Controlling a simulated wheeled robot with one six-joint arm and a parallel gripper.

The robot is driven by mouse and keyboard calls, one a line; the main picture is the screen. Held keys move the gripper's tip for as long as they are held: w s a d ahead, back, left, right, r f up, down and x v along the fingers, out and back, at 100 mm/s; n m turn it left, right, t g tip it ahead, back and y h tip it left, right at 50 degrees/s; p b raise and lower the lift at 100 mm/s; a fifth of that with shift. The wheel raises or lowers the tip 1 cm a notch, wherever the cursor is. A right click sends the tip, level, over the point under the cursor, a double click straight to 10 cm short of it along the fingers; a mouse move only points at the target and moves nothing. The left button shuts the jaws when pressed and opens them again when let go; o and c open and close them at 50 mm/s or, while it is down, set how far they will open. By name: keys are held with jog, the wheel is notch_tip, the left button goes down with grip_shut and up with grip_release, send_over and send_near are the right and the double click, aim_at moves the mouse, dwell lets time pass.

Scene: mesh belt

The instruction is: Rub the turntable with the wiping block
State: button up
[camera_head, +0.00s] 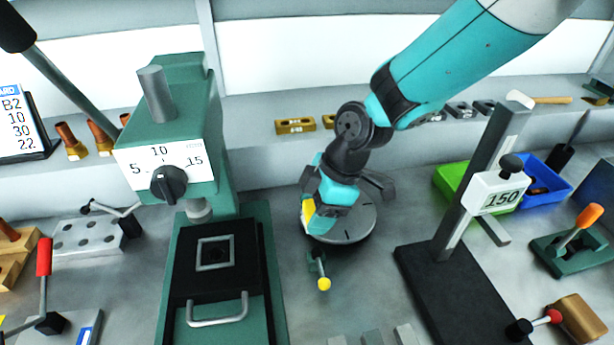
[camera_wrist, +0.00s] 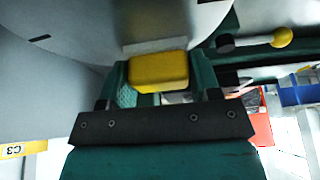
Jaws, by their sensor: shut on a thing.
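The turntable (camera_head: 358,224) is a round grey disc with dark marks, right of the green press in the head view. It fills much of the upper wrist view (camera_wrist: 75,35). My gripper (camera_wrist: 160,74) is shut on the yellow wiping block (camera_wrist: 158,70), which sits between its two green fingers. A pale strip shows along the block's side toward the disc. In the head view my gripper (camera_head: 318,212) is at the turntable's left part, with the yellow block (camera_head: 308,216) at the left edge. I cannot tell whether the block touches the disc.
A yellow-knobbed lever (camera_head: 323,283) stands just in front of the turntable. The green press (camera_head: 230,262) is close on the left. A height gauge on a black base (camera_head: 455,290) stands right. Green (camera_head: 452,180) and blue (camera_head: 552,192) bins lie behind it.

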jog(key=shift+s+a+r+p, duration=0.1)
jog(key=shift+a+r+p, duration=0.15)
jog(key=shift+a+p, duration=0.05)
notch_tip(320, 180, up, 3)
jog(key=shift+d+f+p, duration=0.1)
jog(key=shift+f+p, duration=0.1)
jog(key=shift+p, duration=0.35)
jog(key=shift+r+p, duration=1.8)
jog(key=shift+r, duration=0.75)
